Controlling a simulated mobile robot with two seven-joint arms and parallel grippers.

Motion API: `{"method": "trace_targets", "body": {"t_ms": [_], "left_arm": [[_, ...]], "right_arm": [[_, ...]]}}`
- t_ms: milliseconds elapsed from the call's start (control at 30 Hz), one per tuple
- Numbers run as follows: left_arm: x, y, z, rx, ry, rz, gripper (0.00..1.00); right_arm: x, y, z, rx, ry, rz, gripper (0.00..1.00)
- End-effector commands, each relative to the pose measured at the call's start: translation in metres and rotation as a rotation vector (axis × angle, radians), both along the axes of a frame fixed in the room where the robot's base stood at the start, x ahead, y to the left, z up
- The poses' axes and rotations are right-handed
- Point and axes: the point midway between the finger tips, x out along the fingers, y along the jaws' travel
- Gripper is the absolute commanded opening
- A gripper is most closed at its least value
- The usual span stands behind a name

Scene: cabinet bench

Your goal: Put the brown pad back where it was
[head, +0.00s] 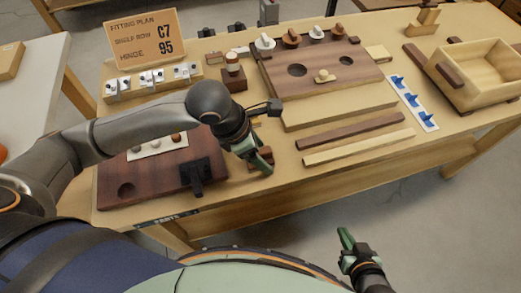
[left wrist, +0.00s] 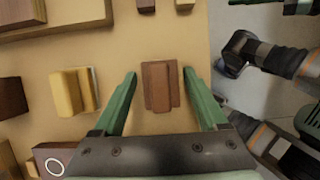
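The brown pad (left wrist: 160,87) is a small stepped brown block lying on the wooden bench top near its front edge. In the left wrist view it sits between the two green fingers of my left gripper (left wrist: 163,88), with a gap on each side. In the head view my left gripper (head: 260,160) is low over the bench front, and its fingers partly hide the pad (head: 265,153). My right gripper (head: 345,245) is away from the bench at the lower right; its finger gap is not clear.
A dark board with a black bracket (head: 194,176) lies left of my left gripper. A brown board with holes (head: 325,75), wooden strips (head: 355,145), a blue-hook strip (head: 413,102) and an open wooden box (head: 478,75) stand to the right. A sign (head: 143,38) stands at the back left.

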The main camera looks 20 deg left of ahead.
Motion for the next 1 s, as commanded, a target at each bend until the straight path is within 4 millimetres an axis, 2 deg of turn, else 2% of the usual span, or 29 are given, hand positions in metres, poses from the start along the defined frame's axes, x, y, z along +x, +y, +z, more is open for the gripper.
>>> {"method": "trace_targets", "body": {"t_ms": [33,100,467,567,800,1000], "left_arm": [[0.000,0.000,0.000,0.000,0.000,0.000,0.82],[0.000,0.000,0.000,0.000,0.000,0.000,0.88],[0.000,0.002,0.007,0.000,-0.002,0.001,0.88],[-0.003,0.007,0.022,0.001,-0.003,0.000,0.88],[-0.014,0.024,0.072,0.000,-0.006,0.001,0.88],[-0.022,0.034,0.102,0.001,-0.003,0.002,0.88]], "right_arm": [[0.001,0.000,0.001,0.001,-0.002,0.000,0.00],[0.001,0.000,0.001,0.000,-0.002,-0.001,0.00],[0.003,-0.001,0.007,0.001,-0.014,-0.004,0.00],[0.004,-0.003,0.009,0.000,-0.019,-0.007,0.00],[0.004,-0.007,0.011,-0.008,-0.015,-0.014,0.00],[0.001,-0.009,0.011,-0.009,-0.011,-0.018,0.00]]}}
